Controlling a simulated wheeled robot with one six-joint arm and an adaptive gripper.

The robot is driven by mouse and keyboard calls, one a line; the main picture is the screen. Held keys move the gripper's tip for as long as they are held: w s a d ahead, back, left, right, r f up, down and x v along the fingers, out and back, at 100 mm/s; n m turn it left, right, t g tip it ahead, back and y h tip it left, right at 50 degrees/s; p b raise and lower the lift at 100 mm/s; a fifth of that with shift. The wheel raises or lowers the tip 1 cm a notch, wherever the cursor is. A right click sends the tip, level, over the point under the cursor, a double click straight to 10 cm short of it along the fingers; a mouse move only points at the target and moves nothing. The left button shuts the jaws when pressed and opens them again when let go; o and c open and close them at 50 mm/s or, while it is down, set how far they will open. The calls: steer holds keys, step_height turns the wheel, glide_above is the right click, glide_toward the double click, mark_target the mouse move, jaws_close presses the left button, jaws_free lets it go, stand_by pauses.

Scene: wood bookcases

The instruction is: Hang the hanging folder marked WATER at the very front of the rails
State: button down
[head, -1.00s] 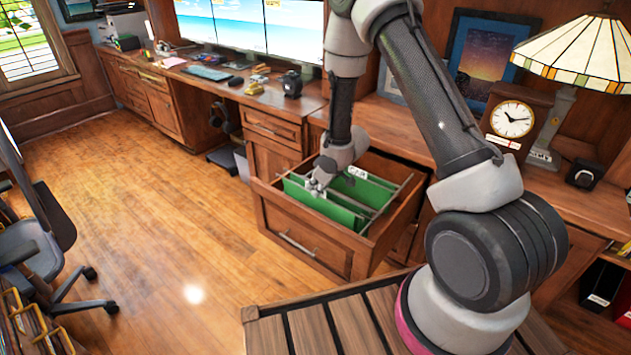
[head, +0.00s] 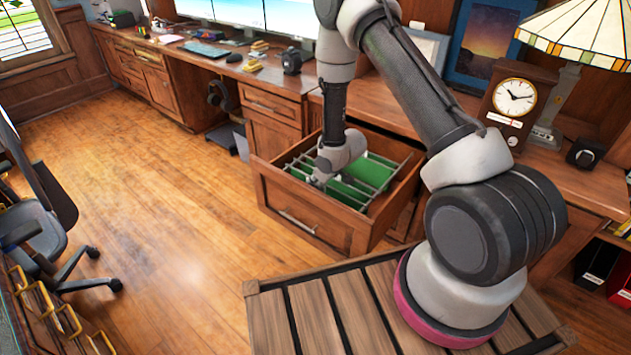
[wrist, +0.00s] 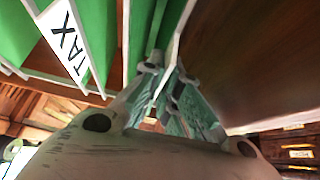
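Green hanging folders (head: 372,172) hang in the open wooden drawer (head: 300,212). My gripper (head: 321,180) reaches down into the drawer at the front-left part of the folders, and my wrist hides part of them. In the wrist view, my gripper's fingertips (wrist: 164,76) are close together beside a green folder with a pale edge (wrist: 178,42). I cannot tell whether they grip that edge. A folder with a white tab reading TAX (wrist: 68,42) is at the left of the wrist view. No tab reading WATER is legible, so I cannot tell which folder is that one.
The drawer's wooden wall (wrist: 235,60) is close on the right in the wrist view. A clock (head: 514,98) and lamp (head: 565,40) stand on the desktop to the right. A chair (head: 45,225) is at the left, with open floor between it and the drawer.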

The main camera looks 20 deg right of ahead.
stand_by(0.4)
steer(key=c, duration=1.6)
jaws_free()
steer(key=shift+o, duration=0.2)
steer(key=v, duration=1.2)
